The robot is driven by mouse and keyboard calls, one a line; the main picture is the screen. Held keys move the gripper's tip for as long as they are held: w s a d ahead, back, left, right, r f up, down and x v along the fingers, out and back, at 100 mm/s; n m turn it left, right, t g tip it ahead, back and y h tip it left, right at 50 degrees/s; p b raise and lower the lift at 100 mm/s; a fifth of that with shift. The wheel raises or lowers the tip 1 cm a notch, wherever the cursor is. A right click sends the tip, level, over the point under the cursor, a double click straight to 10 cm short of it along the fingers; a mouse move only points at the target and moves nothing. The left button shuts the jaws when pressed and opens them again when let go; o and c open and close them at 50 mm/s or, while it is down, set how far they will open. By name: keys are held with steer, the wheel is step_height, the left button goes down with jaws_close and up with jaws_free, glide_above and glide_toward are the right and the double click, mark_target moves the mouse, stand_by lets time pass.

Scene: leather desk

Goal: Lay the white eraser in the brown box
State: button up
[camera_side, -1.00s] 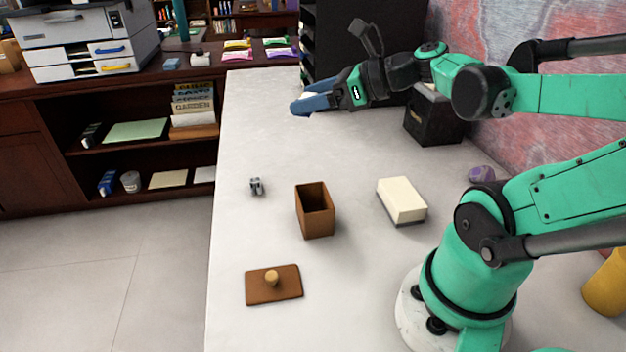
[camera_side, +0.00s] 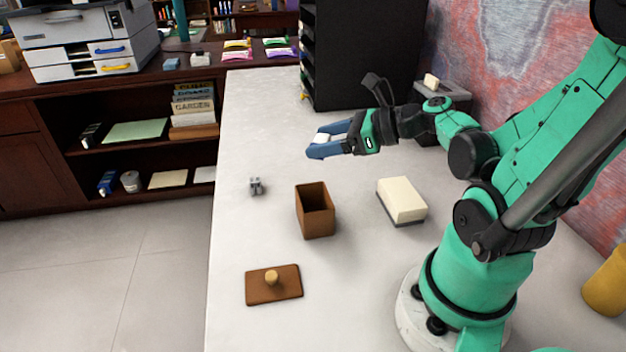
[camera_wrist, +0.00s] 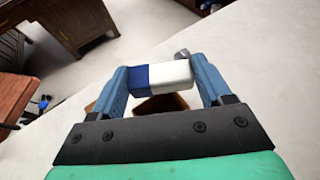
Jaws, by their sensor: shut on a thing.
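My gripper (camera_side: 330,142) is shut on the white eraser (camera_side: 322,137), holding it in the air above the desk. In the wrist view the eraser (camera_wrist: 172,75) has a blue sleeve at its left end and lies across between the two blue fingers (camera_wrist: 165,85). The open brown box (camera_side: 315,212) stands upright on the desk, below and a little nearer the side camera than my gripper. In the wrist view the box (camera_wrist: 160,104) shows partly behind the eraser, and the rest is hidden. The part of the box's inside that shows looks empty.
A brown lid with a knob (camera_side: 273,285) lies in front of the box. A small grey sharpener-like thing (camera_side: 255,186) sits left of it, and a cream block with a dark base (camera_side: 401,200) sits right. A dark container (camera_side: 445,107) stands farther back.

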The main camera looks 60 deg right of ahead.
steer(key=shift+f, duration=0.15)
steer(key=o, duration=1.2)
steer(key=shift+s, duration=0.15)
steer(key=v, duration=0.5)
steer(key=shift+s, duration=0.2)
